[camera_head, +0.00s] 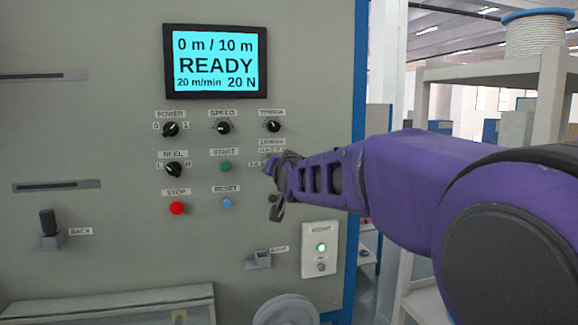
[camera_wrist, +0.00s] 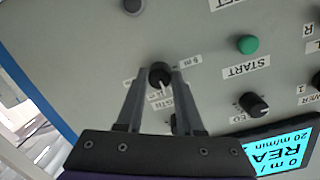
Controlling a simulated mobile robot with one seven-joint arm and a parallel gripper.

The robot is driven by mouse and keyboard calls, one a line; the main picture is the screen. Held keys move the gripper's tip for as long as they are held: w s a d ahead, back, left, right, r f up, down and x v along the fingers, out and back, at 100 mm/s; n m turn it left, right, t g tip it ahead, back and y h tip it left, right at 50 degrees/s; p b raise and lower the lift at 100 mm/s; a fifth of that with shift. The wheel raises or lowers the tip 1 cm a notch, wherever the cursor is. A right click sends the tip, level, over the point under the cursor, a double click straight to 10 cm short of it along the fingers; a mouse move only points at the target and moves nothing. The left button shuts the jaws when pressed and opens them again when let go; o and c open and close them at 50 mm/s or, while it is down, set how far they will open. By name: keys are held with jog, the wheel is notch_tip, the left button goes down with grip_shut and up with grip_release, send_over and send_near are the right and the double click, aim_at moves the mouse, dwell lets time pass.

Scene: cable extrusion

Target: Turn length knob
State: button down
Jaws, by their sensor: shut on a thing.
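The length knob (camera_wrist: 160,75) is a black round knob with a white pointer mark, on the grey panel in the wrist view. My gripper (camera_wrist: 161,80) has one finger on each side of it and is shut on it. In the head view my gripper (camera_head: 276,170) is at the panel below the LENGTH label (camera_head: 272,142), and it hides the knob. The screen (camera_head: 215,60) reads 0 m / 10 m, READY, 20 m/min, 20 N.
The speed knob (camera_head: 223,128) and tension knob (camera_head: 273,126) sit above. The green START button (camera_head: 226,167), blue RESET button (camera_head: 227,203) and red STOP button (camera_head: 177,208) are to the left. A white box with a green light (camera_head: 320,248) is below right.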

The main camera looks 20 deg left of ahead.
jog(key=shift+n+t+h+p, duration=0.35)
jog(key=shift+n+p, duration=0.85)
jog(key=shift+n, duration=2.5)
jog(key=shift+n+t+h+p, duration=0.1)
jog(key=shift+n+t+p, duration=0.8)
jog(key=shift+n, duration=2.8)
jog(key=shift+n+g+p, duration=0.3)
jog(key=shift+g, duration=0.05)
jog(key=c, duration=0.5)
grip_release()
jog(key=shift+f, duration=0.1)
jog(key=shift+c, duration=0.2)
jog(key=shift+s+d, duration=0.1)
jog(key=shift+d, duration=0.05)
